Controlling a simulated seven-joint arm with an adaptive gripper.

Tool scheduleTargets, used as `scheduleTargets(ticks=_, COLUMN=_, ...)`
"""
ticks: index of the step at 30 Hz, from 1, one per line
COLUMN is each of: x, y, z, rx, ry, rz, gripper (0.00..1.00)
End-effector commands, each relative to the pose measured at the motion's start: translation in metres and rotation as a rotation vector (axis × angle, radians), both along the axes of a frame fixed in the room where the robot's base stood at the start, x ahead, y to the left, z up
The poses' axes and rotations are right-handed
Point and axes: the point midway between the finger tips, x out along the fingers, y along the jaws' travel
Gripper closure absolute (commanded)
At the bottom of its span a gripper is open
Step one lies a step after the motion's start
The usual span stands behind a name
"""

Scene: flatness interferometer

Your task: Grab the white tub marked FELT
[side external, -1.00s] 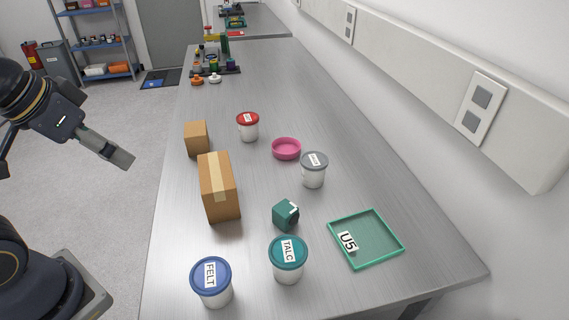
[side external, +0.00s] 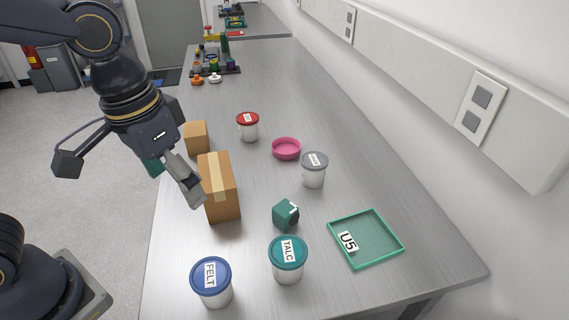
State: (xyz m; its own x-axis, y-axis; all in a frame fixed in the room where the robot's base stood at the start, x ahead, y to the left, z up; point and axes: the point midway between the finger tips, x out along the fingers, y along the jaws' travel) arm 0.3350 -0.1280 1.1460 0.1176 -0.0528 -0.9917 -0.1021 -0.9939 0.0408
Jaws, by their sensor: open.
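The white tub marked FELT (side external: 215,295) stands upright at the front left of the table, with a blue lid that carries the label. My gripper (side external: 197,203) is open and empty, pointing down. In the picture it is above and a little left of the FELT tub, apart from it, and overlaps the left side of the tall cardboard box. One finger partly hides the other, so the gap between them is hard to see.
A white tub with a teal lid marked TALC (side external: 288,262) stands right of the FELT tub. The tall cardboard box (side external: 222,190) stands behind. A green block (side external: 286,214), a grey-lidded tub (side external: 313,170), a pink dish (side external: 286,148) and a green U5 tray (side external: 398,245) lie farther right.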

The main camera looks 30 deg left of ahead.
Motion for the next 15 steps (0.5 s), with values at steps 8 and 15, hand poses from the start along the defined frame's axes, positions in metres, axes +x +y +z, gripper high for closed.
scheduleTargets(ticks=8, x=-0.025, y=-0.055, z=-0.038, rx=0.069, ry=0.118, rz=-0.218, gripper=0.04)
scheduleTargets(ticks=15, x=-0.027, y=-0.054, z=-0.087, rx=0.071, ry=0.12, rz=-0.218, gripper=0.04)
